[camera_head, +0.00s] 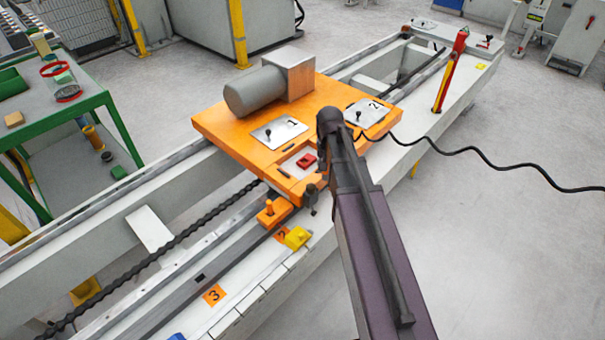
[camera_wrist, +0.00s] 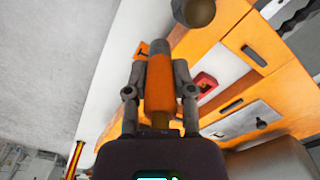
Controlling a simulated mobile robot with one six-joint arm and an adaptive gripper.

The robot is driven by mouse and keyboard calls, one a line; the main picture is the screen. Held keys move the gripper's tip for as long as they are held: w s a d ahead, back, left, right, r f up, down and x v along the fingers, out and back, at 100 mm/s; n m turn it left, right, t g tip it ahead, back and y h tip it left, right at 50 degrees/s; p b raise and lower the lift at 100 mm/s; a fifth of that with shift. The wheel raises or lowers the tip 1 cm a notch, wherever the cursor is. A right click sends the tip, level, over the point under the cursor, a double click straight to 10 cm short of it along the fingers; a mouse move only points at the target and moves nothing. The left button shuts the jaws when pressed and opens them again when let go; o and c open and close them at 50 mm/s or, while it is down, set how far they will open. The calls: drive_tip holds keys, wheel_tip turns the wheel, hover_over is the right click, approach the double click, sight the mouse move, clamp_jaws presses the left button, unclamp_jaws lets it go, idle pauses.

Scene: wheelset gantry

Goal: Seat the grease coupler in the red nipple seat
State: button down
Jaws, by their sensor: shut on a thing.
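The grease coupler (camera_wrist: 160,82) is an orange cylinder with a brass-coloured end near my palm. My gripper (camera_wrist: 159,77) is shut on it, one grey finger on each side. The red nipple seat (camera_head: 306,160) is a small red block on a pale plate on top of the orange carriage (camera_head: 222,126). It also shows in the wrist view (camera_wrist: 204,80), to the right of the coupler and apart from it. In the head view my arm hides the gripper and the coupler.
Number plates 1 (camera_head: 279,134) and 2 (camera_head: 367,112), each with a black knob, lie on the carriage. A grey motor (camera_head: 257,91) stands at its back. A red and yellow post (camera_head: 451,70) rises at the right. A black cable (camera_head: 480,151) hangs at the right.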

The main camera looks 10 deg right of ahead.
drive_tip(key=shift+d+f+b, duration=0.15)
drive_tip(key=shift+f+b, duration=0.2)
drive_tip(key=shift+f, duration=0.25)
drive_tip(key=shift+d+f+b, duration=0.15)
drive_tip(key=shift+f+b, duration=0.2)
drive_tip(key=shift+f, duration=0.2)
drive_tip(key=shift+w, duration=0.15)
drive_tip(key=b, duration=0.1)
hover_over(304, 164)
drive_tip(key=shift+d+f, duration=0.1)
drive_tip(key=shift+f, duration=0.65)
drive_tip(key=shift+b, duration=0.3)
drive_tip(key=shift+f+b, duration=1.7)
drive_tip(key=shift+f, duration=0.1)
drive_tip(key=shift+f, duration=0.15)
